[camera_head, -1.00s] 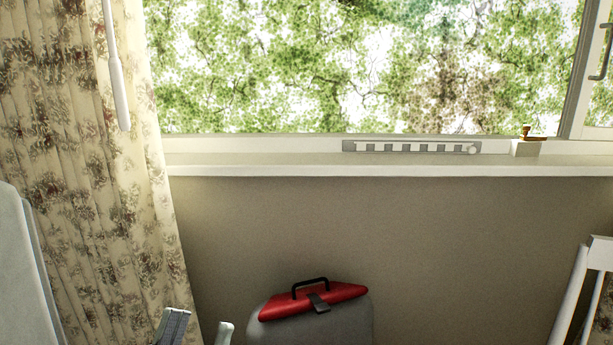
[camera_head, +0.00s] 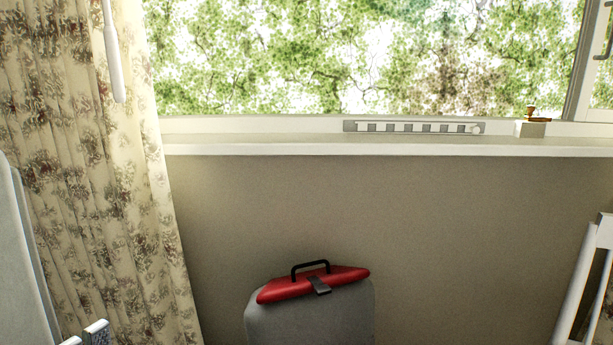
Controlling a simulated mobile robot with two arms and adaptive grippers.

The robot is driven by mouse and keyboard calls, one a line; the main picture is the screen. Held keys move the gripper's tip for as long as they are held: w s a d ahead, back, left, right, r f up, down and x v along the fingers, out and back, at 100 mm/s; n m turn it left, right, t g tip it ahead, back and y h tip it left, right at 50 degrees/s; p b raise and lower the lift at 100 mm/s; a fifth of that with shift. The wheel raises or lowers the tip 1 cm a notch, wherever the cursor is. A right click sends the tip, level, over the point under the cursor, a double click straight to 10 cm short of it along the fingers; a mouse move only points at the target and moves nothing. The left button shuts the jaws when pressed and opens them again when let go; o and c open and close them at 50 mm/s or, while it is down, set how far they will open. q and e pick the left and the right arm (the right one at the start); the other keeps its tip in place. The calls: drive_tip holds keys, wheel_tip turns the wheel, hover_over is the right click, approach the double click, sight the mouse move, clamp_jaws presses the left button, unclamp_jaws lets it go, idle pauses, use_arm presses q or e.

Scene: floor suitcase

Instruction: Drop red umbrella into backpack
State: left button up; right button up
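A grey rounded bag (camera_head: 310,322), which looks like the backpack, stands against the wall at the bottom middle, its lower part cut off by the frame. Its top is a red flap-like part (camera_head: 345,277) with a black handle and a dark buckle. I cannot make out a separate red umbrella. My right gripper is not in view.
A white window sill (camera_head: 380,147) runs above the bag, with a small brown-handled item (camera_head: 533,119) at its right. A floral curtain (camera_head: 90,180) hangs at the left. A white frame (camera_head: 585,270) stands at the right edge. The wall around the bag is bare.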

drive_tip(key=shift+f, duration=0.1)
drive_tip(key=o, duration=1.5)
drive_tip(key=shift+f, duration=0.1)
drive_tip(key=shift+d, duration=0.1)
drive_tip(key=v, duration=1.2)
